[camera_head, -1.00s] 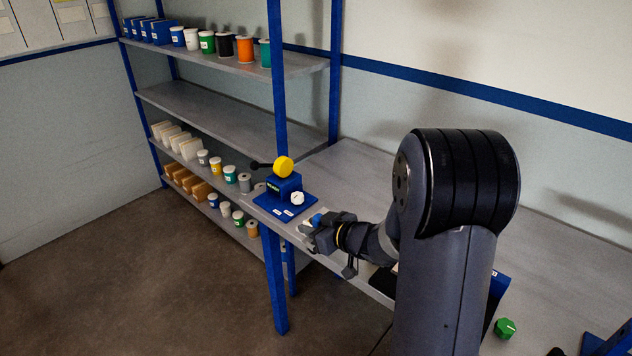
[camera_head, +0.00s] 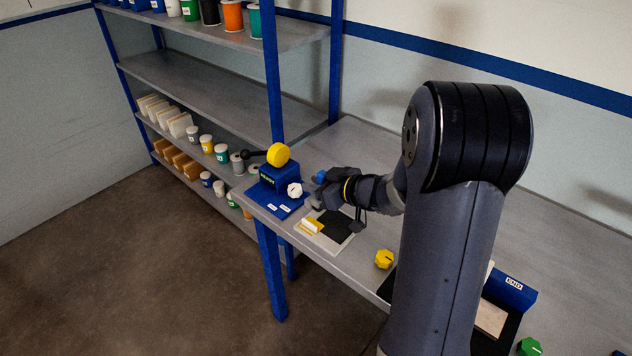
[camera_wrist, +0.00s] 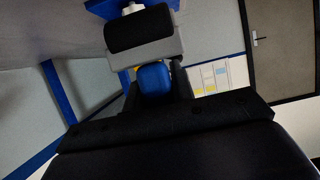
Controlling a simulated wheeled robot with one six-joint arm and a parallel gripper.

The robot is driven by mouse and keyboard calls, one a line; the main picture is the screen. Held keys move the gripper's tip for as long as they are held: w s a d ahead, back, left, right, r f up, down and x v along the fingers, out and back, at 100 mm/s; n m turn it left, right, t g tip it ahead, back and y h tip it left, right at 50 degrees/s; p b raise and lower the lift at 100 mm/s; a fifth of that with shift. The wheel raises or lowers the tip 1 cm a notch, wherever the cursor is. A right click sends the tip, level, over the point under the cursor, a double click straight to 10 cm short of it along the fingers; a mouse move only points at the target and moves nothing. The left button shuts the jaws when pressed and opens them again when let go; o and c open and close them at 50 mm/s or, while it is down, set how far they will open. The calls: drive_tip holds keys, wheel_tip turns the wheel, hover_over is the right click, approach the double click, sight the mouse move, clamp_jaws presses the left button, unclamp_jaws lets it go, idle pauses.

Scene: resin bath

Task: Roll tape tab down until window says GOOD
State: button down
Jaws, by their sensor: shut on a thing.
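My gripper (camera_wrist: 155,88) is shut on a blue grip (camera_wrist: 155,78) that joins a grey frame and a black roller (camera_wrist: 138,28). In the head view my gripper (camera_head: 324,187) holds the blue piece (camera_head: 320,177) above the table, behind a pale board (camera_head: 340,244). The board carries a black pad (camera_head: 338,225) and a yellow tab with a white piece (camera_head: 311,226). The window's text is too small to read. The black roller is hard to make out in the head view.
The blue device carries a yellow wheel (camera_head: 278,155) and has a white knob (camera_head: 294,189) in front. A yellow knob (camera_head: 384,259) and a green knob (camera_head: 529,347) lie to the right. A shelf rack (camera_head: 200,83) stands at left. The back of the table is clear.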

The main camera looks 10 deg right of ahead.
drive_tip(key=shift+f+b, duration=2.7)
drive_tip(key=shift+b, duration=0.25)
drive_tip(key=shift+f, duration=0.25)
drive_tip(key=shift+w+a, duration=0.15)
drive_tip(key=shift+w, duration=0.1)
drive_tip(key=shift+w+a+p, duration=0.3)
drive_tip(key=shift+w+a, duration=0.2)
drive_tip(key=shift+w, duration=0.2)
drive_tip(key=shift+s+d+p, duration=0.35)
drive_tip(key=shift+s+d, duration=0.3)
drive_tip(key=shift+s, duration=0.25)
